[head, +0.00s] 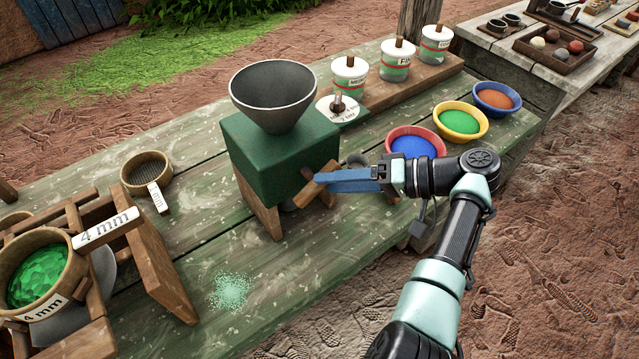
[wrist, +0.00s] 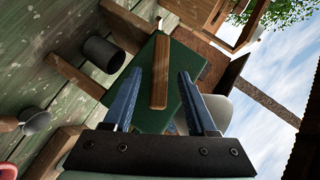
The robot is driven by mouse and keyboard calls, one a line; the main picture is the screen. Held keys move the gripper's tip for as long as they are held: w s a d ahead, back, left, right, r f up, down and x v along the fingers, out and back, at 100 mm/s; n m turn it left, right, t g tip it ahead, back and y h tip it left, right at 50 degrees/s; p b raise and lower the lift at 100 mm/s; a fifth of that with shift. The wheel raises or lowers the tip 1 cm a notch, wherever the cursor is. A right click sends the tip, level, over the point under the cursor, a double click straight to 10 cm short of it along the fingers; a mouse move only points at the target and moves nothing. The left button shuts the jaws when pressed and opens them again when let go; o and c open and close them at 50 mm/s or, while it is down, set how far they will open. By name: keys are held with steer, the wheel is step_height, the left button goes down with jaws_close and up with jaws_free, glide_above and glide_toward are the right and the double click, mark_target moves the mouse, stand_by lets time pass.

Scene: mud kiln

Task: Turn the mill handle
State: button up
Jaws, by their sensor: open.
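The mill is a dark green box (head: 270,160) with a grey funnel hopper (head: 273,95), standing on wooden legs on the bench. Its handle (head: 307,196) is a wooden bar at the front face, partly covered by my gripper in the head view. My gripper (head: 318,181) has blue fingers and reaches in from the right at the handle. In the wrist view the handle (wrist: 160,60) runs lengthwise between the open fingers of my gripper (wrist: 160,78), with gaps on both sides.
A dark cup (wrist: 104,54) shows beside the mill in the wrist view. Red (head: 415,143), yellow and blue bowls of powder stand on the right. Lidded jars (head: 349,78) stand behind. A sieve (head: 147,172) and wooden frame (head: 160,255) are left. Green powder (head: 232,291) lies in front.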

steer(key=v, duration=0.9)
stand_by(0.7)
